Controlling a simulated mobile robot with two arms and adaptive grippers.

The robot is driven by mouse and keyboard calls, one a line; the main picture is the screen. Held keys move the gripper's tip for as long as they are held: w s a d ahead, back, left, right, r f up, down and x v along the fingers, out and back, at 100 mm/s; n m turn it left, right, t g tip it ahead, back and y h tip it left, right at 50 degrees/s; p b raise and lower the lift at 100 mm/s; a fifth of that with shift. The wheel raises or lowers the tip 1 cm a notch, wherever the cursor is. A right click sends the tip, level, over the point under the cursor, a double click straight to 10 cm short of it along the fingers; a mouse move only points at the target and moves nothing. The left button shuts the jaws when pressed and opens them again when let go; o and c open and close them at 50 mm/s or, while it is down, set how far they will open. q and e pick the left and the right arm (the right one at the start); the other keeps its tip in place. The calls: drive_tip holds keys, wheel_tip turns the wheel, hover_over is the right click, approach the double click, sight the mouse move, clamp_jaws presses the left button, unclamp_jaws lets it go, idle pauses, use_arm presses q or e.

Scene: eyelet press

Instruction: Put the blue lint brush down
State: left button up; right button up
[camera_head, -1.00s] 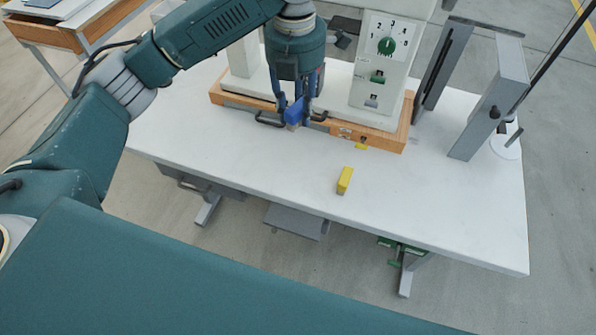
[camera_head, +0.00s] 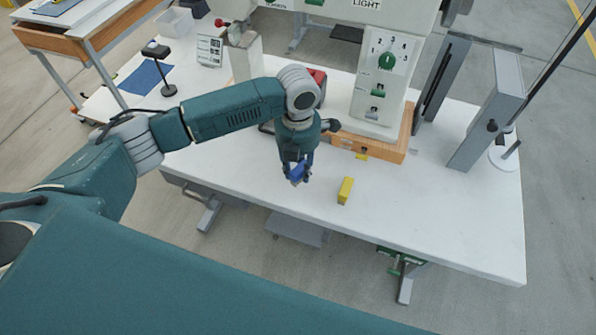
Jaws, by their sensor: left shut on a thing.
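The blue lint brush (camera_head: 297,174) is held in my left gripper (camera_head: 299,172), which points down over the white table (camera_head: 430,210). The gripper is shut on the brush. The brush is near the table's front part, left of a yellow block; I cannot tell whether it touches the tabletop. The fingers hide part of the brush. My right gripper does not show.
The yellow block (camera_head: 345,190) stands just right of my left gripper. The press (camera_head: 384,75) stands behind on a wooden base (camera_head: 385,146). A grey upright panel (camera_head: 488,125) is at the right. The front right of the table is clear.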

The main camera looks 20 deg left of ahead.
sight(298, 166)
use_arm(q)
wheel_tip(298, 166, down, 2)
drive_tip(key=shift+f, duration=0.1)
drive_tip(key=shift+f, duration=0.1)
drive_tip(key=o, duration=1)
drive_tip(key=shift+r, duration=0.35)
wheel_tip(298, 166, up, 12)
drive_tip(key=shift+f+b, duration=0.15)
drive_tip(key=shift+b, duration=0.75)
